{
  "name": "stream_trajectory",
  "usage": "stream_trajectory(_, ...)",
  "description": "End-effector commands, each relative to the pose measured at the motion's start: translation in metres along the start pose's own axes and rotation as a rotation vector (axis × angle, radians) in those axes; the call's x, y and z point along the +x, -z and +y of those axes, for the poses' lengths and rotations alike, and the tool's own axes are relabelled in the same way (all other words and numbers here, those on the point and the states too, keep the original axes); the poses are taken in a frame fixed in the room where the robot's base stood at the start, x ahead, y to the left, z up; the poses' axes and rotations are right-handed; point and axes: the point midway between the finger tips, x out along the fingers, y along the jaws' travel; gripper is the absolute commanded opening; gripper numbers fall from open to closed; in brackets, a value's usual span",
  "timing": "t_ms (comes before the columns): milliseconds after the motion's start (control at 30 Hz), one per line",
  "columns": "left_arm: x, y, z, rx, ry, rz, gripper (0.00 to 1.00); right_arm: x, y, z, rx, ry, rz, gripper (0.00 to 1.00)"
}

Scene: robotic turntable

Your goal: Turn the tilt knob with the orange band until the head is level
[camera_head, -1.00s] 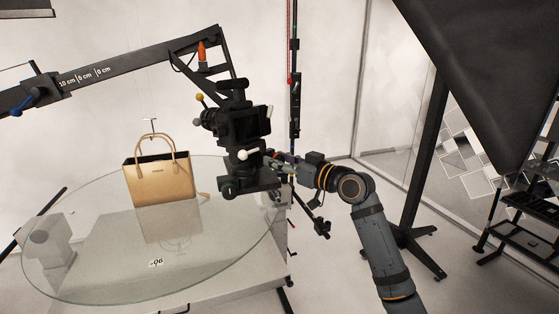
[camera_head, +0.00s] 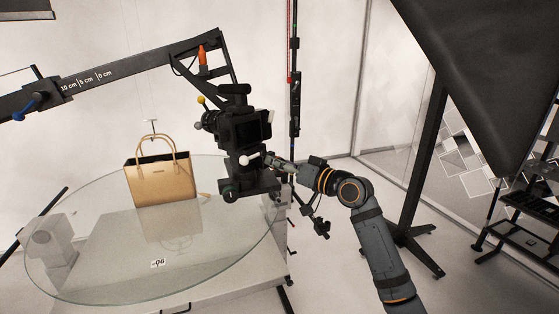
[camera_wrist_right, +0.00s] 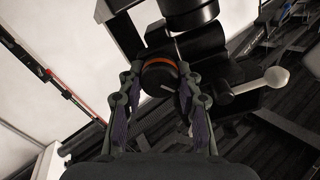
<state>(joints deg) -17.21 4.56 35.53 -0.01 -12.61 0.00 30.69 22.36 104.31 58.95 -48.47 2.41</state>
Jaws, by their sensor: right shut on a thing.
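The black tripod head (camera_head: 252,180) carries a black camera (camera_head: 245,128) and hangs by the glass turntable's right edge. In the right wrist view, the tilt knob (camera_wrist_right: 159,73) is a dark round knob with an orange band. My right gripper (camera_head: 275,163) reaches the head from the right. In the wrist view its two fingers (camera_wrist_right: 160,88) sit on either side of the knob and are shut on it. The knob is too small and covered to make out in the head view. I cannot tell whether the head is exactly level. My left gripper is not in view.
A white-tipped lever (camera_head: 250,160) sticks out close to my right gripper; it also shows in the wrist view (camera_wrist_right: 276,77). A tan handbag (camera_head: 160,184) stands on the glass turntable (camera_head: 110,270). A black boom (camera_head: 130,70) runs above. A black light stand (camera_head: 420,170) is at right.

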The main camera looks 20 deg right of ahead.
Motion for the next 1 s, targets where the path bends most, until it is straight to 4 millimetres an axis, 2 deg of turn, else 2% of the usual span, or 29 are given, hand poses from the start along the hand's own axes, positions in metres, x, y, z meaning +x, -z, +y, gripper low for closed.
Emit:
stream_trajectory(600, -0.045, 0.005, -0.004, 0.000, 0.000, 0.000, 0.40, 0.000, 0.004, 0.000, 0.580, 0.000, 0.001, 0.03)
stream_trajectory(1000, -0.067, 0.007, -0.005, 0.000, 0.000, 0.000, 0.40, 0.000, 0.002, 0.002, 0.853, 0.000, 0.001, 0.03)
